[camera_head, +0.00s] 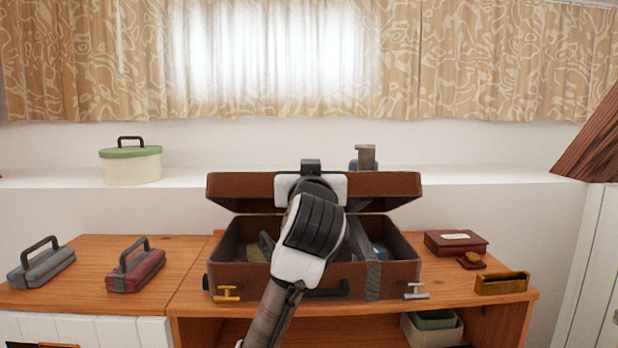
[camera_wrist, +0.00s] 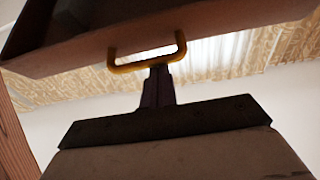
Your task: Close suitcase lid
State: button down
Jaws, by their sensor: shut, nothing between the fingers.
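The brown suitcase (camera_head: 390,276) stands on a wooden cabinet, its body open to view with items inside. Its lid (camera_head: 390,185) is raised above the body at the back, with a gap between them. In the wrist view the lid (camera_wrist: 60,52) fills the top, and a yellow loop (camera_wrist: 118,67) shows at its edge. My gripper (camera_wrist: 159,72) is shut and empty, its fingertips close to that loop; I cannot tell whether they touch. In the head view my gripper (camera_head: 311,165) is in front of the lid's middle, and my arm hides part of the suitcase.
Grey (camera_head: 42,267) and red (camera_head: 136,270) handled objects lie left. A dark red box (camera_head: 455,243) and a brass tray (camera_head: 502,284) lie right. A slanted timber brace (camera_head: 595,145) is at far right.

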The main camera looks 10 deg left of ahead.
jog(key=s+f+t+b, duration=0.1)
jog(key=s+f+b, duration=0.1)
jog(key=f+b, duration=0.4)
jog(key=s+f+t+b, duration=0.2)
jog(key=f+b, duration=0.4)
jog(key=f, duration=0.4)
jog(key=shift+s+d+t+y, duration=0.3)
jog(key=shift+s+d, duration=0.15)
jog(key=shift+s, duration=0.05)
